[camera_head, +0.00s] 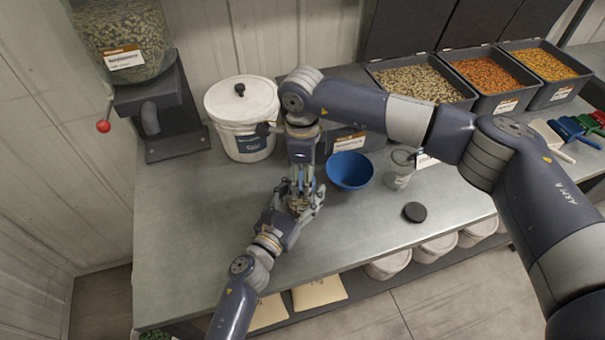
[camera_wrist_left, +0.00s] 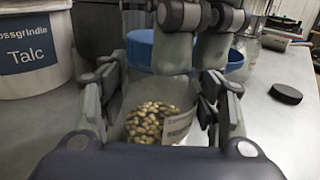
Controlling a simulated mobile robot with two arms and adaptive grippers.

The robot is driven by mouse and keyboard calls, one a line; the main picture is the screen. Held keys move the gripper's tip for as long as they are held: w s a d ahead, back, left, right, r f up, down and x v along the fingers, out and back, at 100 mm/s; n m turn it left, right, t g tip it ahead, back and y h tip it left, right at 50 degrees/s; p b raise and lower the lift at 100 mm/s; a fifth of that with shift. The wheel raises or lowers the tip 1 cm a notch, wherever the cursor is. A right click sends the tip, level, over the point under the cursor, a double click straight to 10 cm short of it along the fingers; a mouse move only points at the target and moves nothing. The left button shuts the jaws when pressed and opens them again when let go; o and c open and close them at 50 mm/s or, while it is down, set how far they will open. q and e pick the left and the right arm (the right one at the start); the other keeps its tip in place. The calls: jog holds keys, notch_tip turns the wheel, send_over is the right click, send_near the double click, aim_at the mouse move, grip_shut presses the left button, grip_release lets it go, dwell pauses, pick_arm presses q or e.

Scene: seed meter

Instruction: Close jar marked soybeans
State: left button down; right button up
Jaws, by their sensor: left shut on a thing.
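A clear jar of tan beans (camera_wrist_left: 152,122) stands on the bench between the fingers of my left gripper (camera_head: 300,200). The jar has a white label, too blurred to read. My left gripper is shut on the jar from the front. My right gripper (camera_head: 302,170) points down from above, with its fingers just over or at the jar's mouth. They hide the jar's top, so I cannot tell whether they hold anything. A round black lid (camera_head: 414,212) lies flat on the bench to the right; it also shows in the left wrist view (camera_wrist_left: 286,94).
A blue bowl (camera_head: 350,170) stands close right of the grippers. A second clear jar (camera_head: 400,168) stands beyond it. A white bucket (camera_head: 242,118) marked Talc is behind left. Seed bins (camera_head: 420,82) line the back. The bench's left front is clear.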

jog(key=c, duration=0.6)
jog(key=o, duration=1.2)
notch_tip(320, 180, up, 12)
jog(key=shift+r, duration=0.1)
pick_arm(q)
jog(key=shift+c, duration=2.2)
grip_release()
